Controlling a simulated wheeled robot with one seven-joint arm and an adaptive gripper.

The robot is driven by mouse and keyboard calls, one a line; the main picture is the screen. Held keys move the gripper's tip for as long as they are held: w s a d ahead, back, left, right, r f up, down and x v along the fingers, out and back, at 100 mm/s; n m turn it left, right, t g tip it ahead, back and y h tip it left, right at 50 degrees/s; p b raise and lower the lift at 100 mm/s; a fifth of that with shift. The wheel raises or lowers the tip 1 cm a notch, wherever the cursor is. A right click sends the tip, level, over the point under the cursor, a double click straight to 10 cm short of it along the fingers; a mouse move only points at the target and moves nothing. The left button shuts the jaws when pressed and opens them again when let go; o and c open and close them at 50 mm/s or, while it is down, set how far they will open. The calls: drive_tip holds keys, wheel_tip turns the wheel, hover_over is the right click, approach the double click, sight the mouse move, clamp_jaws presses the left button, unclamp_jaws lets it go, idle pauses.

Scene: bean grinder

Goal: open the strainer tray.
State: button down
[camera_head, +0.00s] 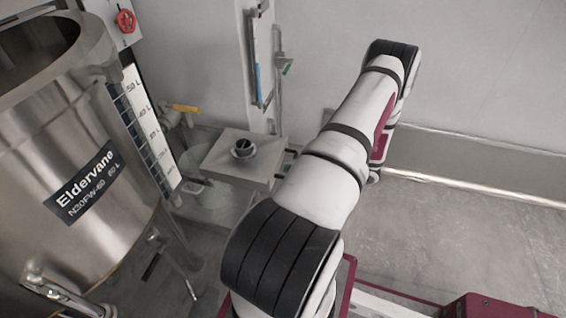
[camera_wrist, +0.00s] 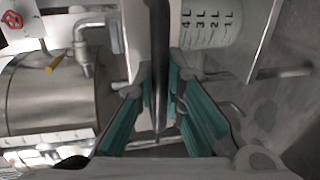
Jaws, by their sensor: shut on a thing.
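In the wrist view my gripper (camera_wrist: 159,77) shows its two teal-padded fingers, closed on a thin dark bar (camera_wrist: 158,28) that runs upright between them. The bar seems to be the edge of the strainer tray, but the fingers hide its grip point and I cannot make out the whole tray. In the head view a square grey metal unit (camera_head: 222,158) with a black round knob (camera_head: 243,147) stands left of my arm. My gripper is hidden there behind the arm.
A large steel tank (camera_head: 60,130) with a litre scale stands at the left. A yellow-handled tap (camera_head: 186,109) is behind. Floor at the right is clear.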

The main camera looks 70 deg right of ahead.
drive_tip(key=shift+s, duration=0.15)
drive_tip(key=c, duration=1.7)
unclamp_jaws()
drive_tip(key=shift+o, duration=0.2)
drive_tip(key=a+v, duration=0.1)
drive_tip(key=v, duration=1.1)
drive_tip(key=shift+d, duration=0.5)
